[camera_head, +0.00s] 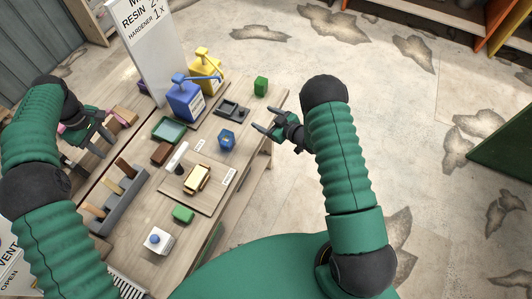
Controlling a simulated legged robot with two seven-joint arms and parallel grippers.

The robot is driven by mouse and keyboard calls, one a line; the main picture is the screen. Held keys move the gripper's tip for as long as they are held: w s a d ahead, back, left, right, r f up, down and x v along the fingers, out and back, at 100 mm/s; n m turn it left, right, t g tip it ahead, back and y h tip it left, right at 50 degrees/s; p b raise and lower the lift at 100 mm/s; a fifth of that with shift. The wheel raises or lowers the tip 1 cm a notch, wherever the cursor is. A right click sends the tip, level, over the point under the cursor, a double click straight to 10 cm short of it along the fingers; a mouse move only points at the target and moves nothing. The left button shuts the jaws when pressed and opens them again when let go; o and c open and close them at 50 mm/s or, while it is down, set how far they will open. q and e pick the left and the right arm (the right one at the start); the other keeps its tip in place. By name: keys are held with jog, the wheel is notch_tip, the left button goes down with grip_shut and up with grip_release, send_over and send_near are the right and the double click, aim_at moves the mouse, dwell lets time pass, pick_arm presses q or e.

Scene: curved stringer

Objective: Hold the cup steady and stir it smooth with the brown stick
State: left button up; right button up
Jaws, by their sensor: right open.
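A small blue container (227,140), which looks like the cup, stands on the table right of centre; its contents are too small to make out. A brown stick (125,168) stands in a grey rack (124,202) at the left, with a tan stick (112,187) and another stick (95,210) beside it. My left gripper (105,146) is at the table's far left, beyond the rack, apart from the sticks; its fingers look spread and empty. My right gripper (265,118) is open and empty at the table's right edge, apart from the blue container.
Blue (186,103) and yellow (205,68) pump bottles stand at the back before a tall sign (148,45). A scale (232,109), green block (261,86), green-lined tray (169,130), yellow piece (197,179) and white bottle (158,240) are also on the table (245,165).

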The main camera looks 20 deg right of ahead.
pick_arm(q)
jog(key=shift+a+f, duration=0.15)
jog(key=shift+a, duration=0.1)
pick_arm(e)
jog(key=s+a+f+n+y, duration=0.1)
jog(key=s+a+f+y, duration=0.2)
jog(key=s+f+y, duration=0.15)
pick_arm(q)
jog(key=shift+w+d, duration=0.1)
jog(key=shift+d, duration=0.25)
pick_arm(e)
jog(key=n+t+y, duration=0.1)
jog(key=y, duration=0.2)
send_near(232, 140)
pick_arm(q)
jog(key=shift+a, duration=0.2)
pick_arm(e)
jog(key=x, duration=1.1)
jog(key=shift+w+a, duration=0.25)
pick_arm(q)
jog(key=shift+d, duration=0.15)
pick_arm(e)
jog(key=shift+w+a+f, duration=0.1)
jog(key=shift+w+a, duration=0.1)
jog(key=shift+w, duration=0.2)
jog(key=shift+a, duration=0.1)
jog(key=c, duration=1.4)
